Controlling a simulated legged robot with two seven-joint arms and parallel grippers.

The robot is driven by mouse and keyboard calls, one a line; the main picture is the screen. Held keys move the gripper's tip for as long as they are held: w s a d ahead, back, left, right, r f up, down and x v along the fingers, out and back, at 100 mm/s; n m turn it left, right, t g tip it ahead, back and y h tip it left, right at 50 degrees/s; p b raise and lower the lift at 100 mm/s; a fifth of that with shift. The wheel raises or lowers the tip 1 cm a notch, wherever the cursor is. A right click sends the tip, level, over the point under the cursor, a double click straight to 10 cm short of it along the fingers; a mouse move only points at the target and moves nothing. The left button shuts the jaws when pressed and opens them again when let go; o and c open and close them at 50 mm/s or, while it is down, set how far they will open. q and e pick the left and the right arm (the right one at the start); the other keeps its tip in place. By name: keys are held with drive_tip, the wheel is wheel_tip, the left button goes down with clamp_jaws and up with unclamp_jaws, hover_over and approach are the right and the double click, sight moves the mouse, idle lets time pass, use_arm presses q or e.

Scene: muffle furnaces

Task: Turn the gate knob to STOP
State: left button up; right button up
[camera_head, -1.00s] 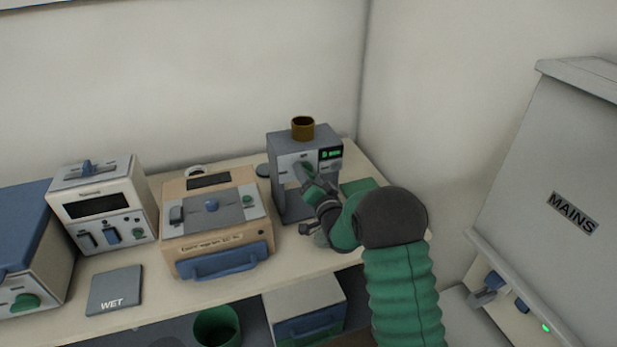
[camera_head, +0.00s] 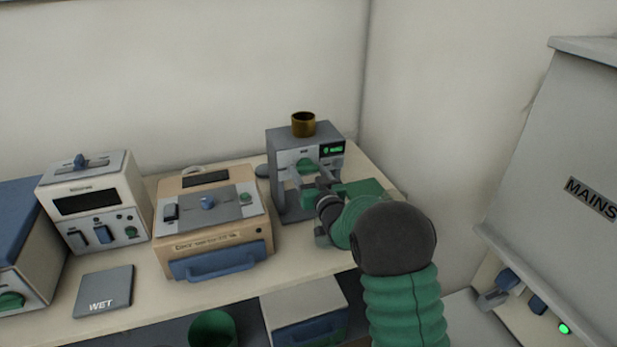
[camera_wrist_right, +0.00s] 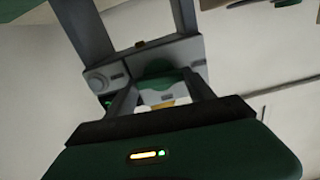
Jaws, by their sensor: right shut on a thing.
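The gate knob is a green knob (camera_head: 306,163) on the front of a grey machine (camera_head: 290,146) with a brass cup on top. It also shows as a green shape between the fingers in the right wrist view (camera_wrist_right: 160,70). My right gripper (camera_head: 313,172) is at the machine's front, shut on the knob, with its fingers on either side of it. The fingers and wrist hide part of the knob and panel, and I cannot read its position. A small display (camera_head: 332,150) beside it is lit green. My left gripper is not in view.
A beige box with a blue handle (camera_head: 215,266) stands left of the machine. Further left are a white instrument (camera_head: 95,204) and a flat WET plate (camera_head: 103,291). A grey MAINS cabinet (camera_head: 560,150) stands at right. Walls close the back and right.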

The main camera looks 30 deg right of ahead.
drive_tip(key=shift+n, duration=0.4)
drive_tip(key=o, duration=1.4)
drive_tip(key=v, duration=1.6)
drive_tip(key=shift+s+f, duration=0.15)
drive_tip(key=shift+s, duration=0.3)
